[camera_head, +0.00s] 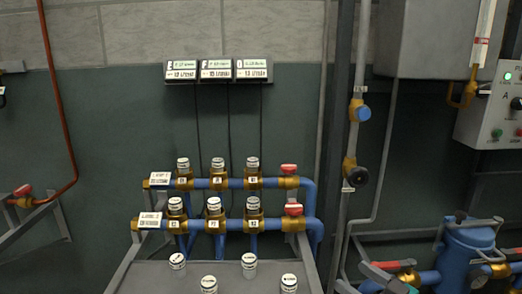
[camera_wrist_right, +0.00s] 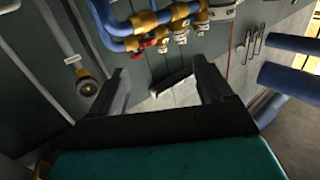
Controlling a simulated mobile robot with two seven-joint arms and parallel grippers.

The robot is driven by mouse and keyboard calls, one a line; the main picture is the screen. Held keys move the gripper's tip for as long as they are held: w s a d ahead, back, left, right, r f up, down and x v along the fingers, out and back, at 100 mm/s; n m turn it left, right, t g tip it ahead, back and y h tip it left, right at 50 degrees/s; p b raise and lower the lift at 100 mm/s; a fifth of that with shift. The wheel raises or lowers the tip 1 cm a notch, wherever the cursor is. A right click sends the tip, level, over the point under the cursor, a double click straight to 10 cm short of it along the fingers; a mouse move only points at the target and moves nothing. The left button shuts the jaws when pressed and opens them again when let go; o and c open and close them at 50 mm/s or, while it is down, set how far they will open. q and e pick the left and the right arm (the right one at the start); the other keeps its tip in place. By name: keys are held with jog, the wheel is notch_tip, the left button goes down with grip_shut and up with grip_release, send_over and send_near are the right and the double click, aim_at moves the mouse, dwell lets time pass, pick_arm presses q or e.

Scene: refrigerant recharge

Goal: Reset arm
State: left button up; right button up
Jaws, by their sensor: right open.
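My right gripper (camera_wrist_right: 160,72) shows in the right wrist view, with its two dark fingers spread wide apart. It is open, and nothing sits between the fingers. Beyond the fingers are a pale surface and a dark bar. The pipes with brass fittings lie beyond the fingertips, apart from them. I cannot clearly make out the right gripper in the head view. My left gripper is in neither view.
Two blue pipe rows (camera_head: 235,224) with brass valves and red handles run along the green wall. Several white-capped cylinders (camera_head: 249,262) stand on a grey bench (camera_head: 150,277). Three displays (camera_head: 218,70) hang above. A control panel (camera_head: 492,115) and blue vessel (camera_head: 462,255) are at right.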

jog(key=s+a+f+m+h, duration=0.2)
jog(key=s+a+f+h, duration=0.1)
jog(key=s+a+f, duration=0.45)
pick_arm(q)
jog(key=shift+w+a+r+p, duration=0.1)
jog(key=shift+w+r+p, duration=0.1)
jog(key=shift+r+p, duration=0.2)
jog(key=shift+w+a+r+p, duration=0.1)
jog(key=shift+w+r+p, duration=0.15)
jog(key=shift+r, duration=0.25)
pick_arm(e)
jog(key=s+d+f+m+g+h, duration=0.1)
jog(key=s+d+f+h, duration=0.1)
jog(key=s, duration=0.4)
jog(key=s+d+f+m+g+h, duration=0.1)
jog(key=s+d+f+g+h, duration=0.1)
jog(key=s+f, duration=0.3)
jog(key=shift+s+f+h, duration=0.15)
jog(key=shift+s+h, duration=0.55)
jog(key=shift+s, duration=0.35)
